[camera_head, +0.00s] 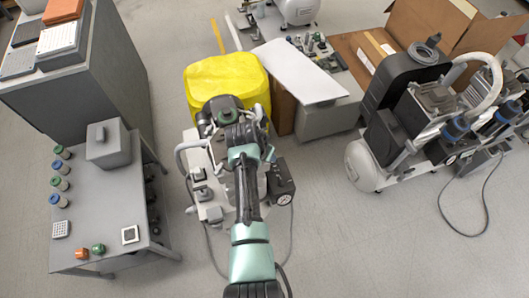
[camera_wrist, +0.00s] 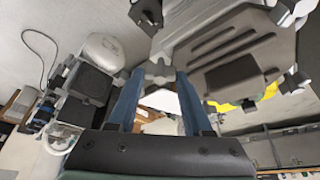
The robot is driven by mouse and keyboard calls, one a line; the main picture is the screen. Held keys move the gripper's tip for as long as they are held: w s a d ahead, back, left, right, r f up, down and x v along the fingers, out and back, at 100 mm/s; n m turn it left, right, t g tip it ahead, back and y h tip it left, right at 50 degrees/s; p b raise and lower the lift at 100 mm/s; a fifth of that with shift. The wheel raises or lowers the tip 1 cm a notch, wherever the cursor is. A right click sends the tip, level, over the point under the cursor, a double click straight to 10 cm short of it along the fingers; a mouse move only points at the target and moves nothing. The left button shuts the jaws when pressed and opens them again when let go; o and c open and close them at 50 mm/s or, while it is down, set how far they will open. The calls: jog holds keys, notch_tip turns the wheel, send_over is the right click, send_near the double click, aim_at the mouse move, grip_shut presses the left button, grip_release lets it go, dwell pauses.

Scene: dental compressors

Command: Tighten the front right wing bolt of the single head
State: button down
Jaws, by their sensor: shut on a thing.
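In the wrist view the single head (camera_wrist: 235,50) is a grey ribbed block with a dark raised pad, filling the upper right. A small grey wing bolt (camera_wrist: 160,72) at its near left corner sits between the blue fingertips of my gripper (camera_wrist: 160,82). My gripper is shut on this bolt. Other grey wing bolts show at the head's corners, one at the right (camera_wrist: 292,80) and one at the top (camera_wrist: 285,12). In the head view my arm covers much of the compressor (camera_head: 200,170), and the gripped bolt cannot be made out.
A yellow container (camera_head: 225,76) stands right behind the compressor. A grey bench (camera_head: 100,205) with several small jars and a grey box is at left. A larger compressor (camera_head: 385,140) with a white tank stands at right. Grey floor lies open in front right.

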jog(key=shift+c, duration=1.6)
grip_release()
jog(key=shift+r, duration=0.1)
jog(key=p+v, duration=0.1)
jog(key=v, duration=1.1)
jog(key=shift+s+r+p, duration=0.15)
jog(key=shift+r+p, duration=0.15)
jog(key=shift+r, duration=0.05)
jog(key=shift+a, duration=0.1)
